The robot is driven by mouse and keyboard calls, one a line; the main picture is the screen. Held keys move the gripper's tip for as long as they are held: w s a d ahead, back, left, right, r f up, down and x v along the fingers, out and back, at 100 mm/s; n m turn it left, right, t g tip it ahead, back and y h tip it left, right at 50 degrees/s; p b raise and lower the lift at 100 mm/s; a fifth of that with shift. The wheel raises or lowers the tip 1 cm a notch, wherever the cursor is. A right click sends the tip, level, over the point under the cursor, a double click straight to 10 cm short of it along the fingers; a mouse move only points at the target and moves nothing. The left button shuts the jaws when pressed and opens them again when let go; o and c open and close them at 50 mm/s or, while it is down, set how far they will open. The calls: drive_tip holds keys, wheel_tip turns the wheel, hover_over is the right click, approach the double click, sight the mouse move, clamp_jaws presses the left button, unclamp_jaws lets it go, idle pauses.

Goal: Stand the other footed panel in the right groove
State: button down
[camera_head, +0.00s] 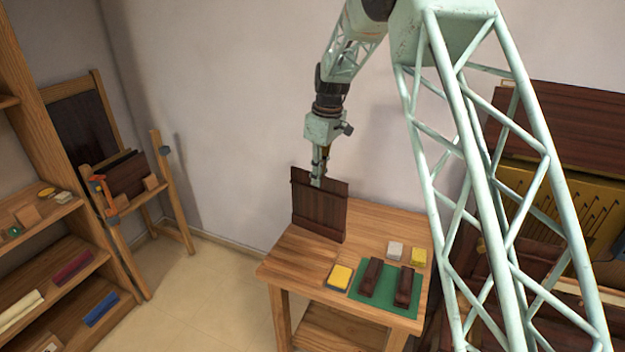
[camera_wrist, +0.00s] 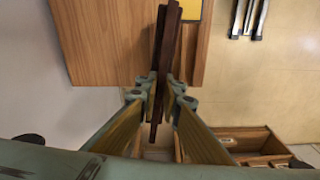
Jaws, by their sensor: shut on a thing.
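A dark brown slatted panel (camera_head: 320,212) is upright over the back left of the wooden table. My gripper (camera_head: 318,179) is shut on its top edge from above. I cannot tell whether its lower edge touches the tabletop. The wrist view shows the panel edge-on (camera_wrist: 168,50) between the two fingers of my gripper (camera_wrist: 164,88). Another dark panel (camera_head: 127,176) leans in a wooden rack (camera_head: 152,197) at the left. No groove can be made out clearly. Two dark brown blocks (camera_head: 371,277) (camera_head: 404,287) lie on a green mat on the table.
The table (camera_head: 290,262) also holds the green mat (camera_head: 386,303), a yellow-topped block (camera_head: 340,276), a grey block (camera_head: 395,250) and a yellow block (camera_head: 418,256). Shelves (camera_head: 60,240) stand at the left. A piano with its inside exposed (camera_head: 535,195) stands at the right. Floor is clear between rack and table.

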drive_tip(key=s+d+r+m+b, duration=0.1)
drive_tip(key=s+d+m+b, duration=0.2)
drive_tip(key=s+d+m, duration=0.3)
drive_tip(key=s+d+r+m+h+b, duration=0.1)
drive_tip(key=s+d+m+b, duration=0.3)
drive_tip(key=s+d, duration=0.8)
drive_tip(key=shift+d+r+m+t+b, duration=0.45)
drive_tip(key=shift+d+m, duration=0.65)
drive_tip(key=shift+d, duration=1.4)
drive_tip(key=shift+a+r, duration=0.1)
